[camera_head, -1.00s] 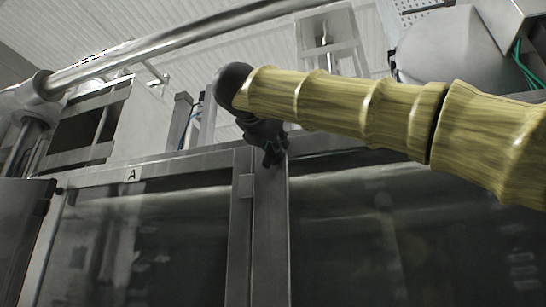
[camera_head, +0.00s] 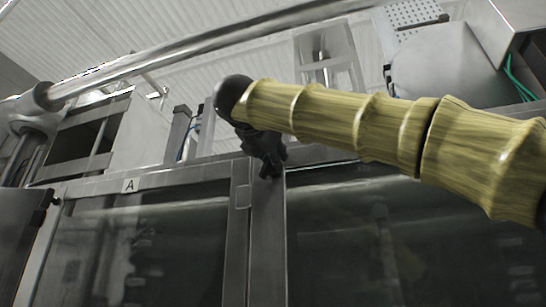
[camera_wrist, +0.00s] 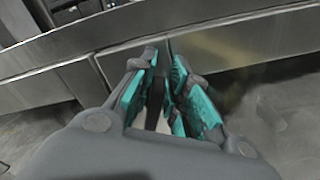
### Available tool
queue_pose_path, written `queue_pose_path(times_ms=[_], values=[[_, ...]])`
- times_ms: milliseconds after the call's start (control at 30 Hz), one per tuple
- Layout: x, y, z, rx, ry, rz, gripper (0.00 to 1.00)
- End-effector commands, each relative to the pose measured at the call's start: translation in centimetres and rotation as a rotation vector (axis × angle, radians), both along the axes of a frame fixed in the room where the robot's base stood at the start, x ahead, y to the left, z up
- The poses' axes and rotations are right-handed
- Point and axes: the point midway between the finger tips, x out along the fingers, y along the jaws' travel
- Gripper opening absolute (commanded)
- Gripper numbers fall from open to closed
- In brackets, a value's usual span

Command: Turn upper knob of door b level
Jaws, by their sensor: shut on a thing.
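My gripper (camera_head: 268,166) is at the top of the metal upright between two dark glazed doors, and my arm covers part of the view there. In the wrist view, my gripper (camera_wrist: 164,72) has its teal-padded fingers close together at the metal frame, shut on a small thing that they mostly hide. From its place this is the upper knob, but its angle cannot be made out. The door to the right of the upright (camera_head: 390,245) carries no letter that I can see; I take it as door b.
The door to the left bears a label A (camera_head: 129,186). A long metal pipe (camera_head: 170,60) crosses above the doors. A large rounded grey housing (camera_head: 445,65) and green cables (camera_head: 518,78) are at the upper right.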

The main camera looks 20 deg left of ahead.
Motion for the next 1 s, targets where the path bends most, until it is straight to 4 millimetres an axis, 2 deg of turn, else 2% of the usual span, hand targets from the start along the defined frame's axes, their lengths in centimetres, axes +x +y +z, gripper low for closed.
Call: queue_pose_path(times_ms=[533,567,600,633,1000], values=[[0.03,0.02,-0.09,-0.001,0.001,0.0,0.0],[0.03,0.02,-0.1,-0.001,0.001,0.0,0.22],[0.03,0.02,-0.1,-0.001,0.001,0.0,0.29],[0.03,0.03,-0.09,-0.001,0.001,0.0,0.32],[-0.28,0.02,-0.02,0.0,0.0,0.0,0.32]])
